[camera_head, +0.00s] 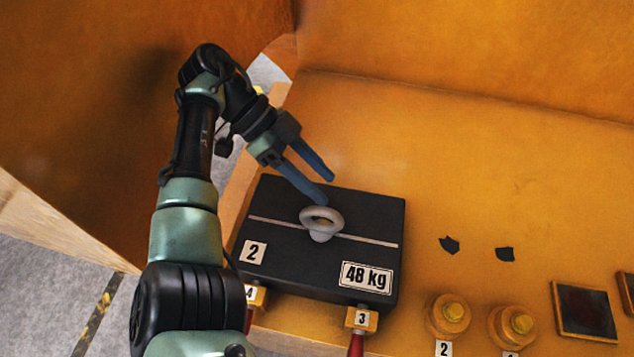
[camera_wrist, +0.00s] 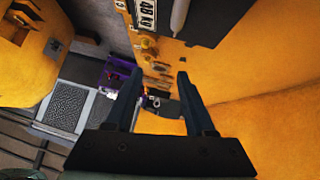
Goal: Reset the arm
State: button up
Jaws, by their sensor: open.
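My gripper (camera_head: 322,183) has two blue fingers spread apart with nothing between them. It is above the far edge of the dark casting (camera_head: 290,262), just behind the casting's grey lifting ring (camera_head: 322,218). In the wrist view my gripper (camera_wrist: 158,85) is also open and empty. The casting carries a "2" label and a "48 kg" label and lies flat on the orange surface. It also shows at the top of the wrist view (camera_wrist: 190,25). I cannot tell the exact height of the fingertips above the casting.
Orange walls (camera_head: 80,90) stand behind and to the left of my arm. Red-handled fittings numbered 4 (camera_head: 252,296) and 3 (camera_head: 361,320) are at the casting's near edge. Yellow-capped knobs (camera_head: 448,314) and dark scraps (camera_head: 449,245) are to the right. The orange surface (camera_head: 480,170) behind them is clear.

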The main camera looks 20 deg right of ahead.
dwell(0.5)
jog(key=w+d+r+n+t+h+b, duration=0.2)
jog(key=w+d+r+n+t, duration=0.3)
jog(key=w+d+r+t, duration=0.35)
jog(key=w+a+r+n+t+h, duration=0.1)
jog(key=w+r+n+t, duration=0.15)
jog(key=r+t, duration=0.35)
jog(key=w+a+r+n+t, duration=0.1)
jog(key=w+r+n+t, duration=0.2)
jog(key=r, duration=0.5)
jog(key=s+a+r+n+t+y+b, duration=0.1)
jog(key=s+a+r+n+t, duration=0.3)
jog(key=r, duration=0.3)
jog(key=s+a+r+n+t+y, duration=0.2)
jog(key=s+a+r+n+t, duration=0.1)
jog(key=a+r+t, duration=0.35)
jog(key=s+a+r+n+t+y, duration=0.6)
jog(key=s+a+r, duration=0.3)
jog(key=s, duration=0.3)
jog(key=shift+s+b, duration=0.4)
jog(key=shift+b, duration=0.05)
jog(key=shift+d+r+n, duration=0.1)
jog(key=shift+d+n, duration=0.05)
jog(key=shift+n, duration=0.1)
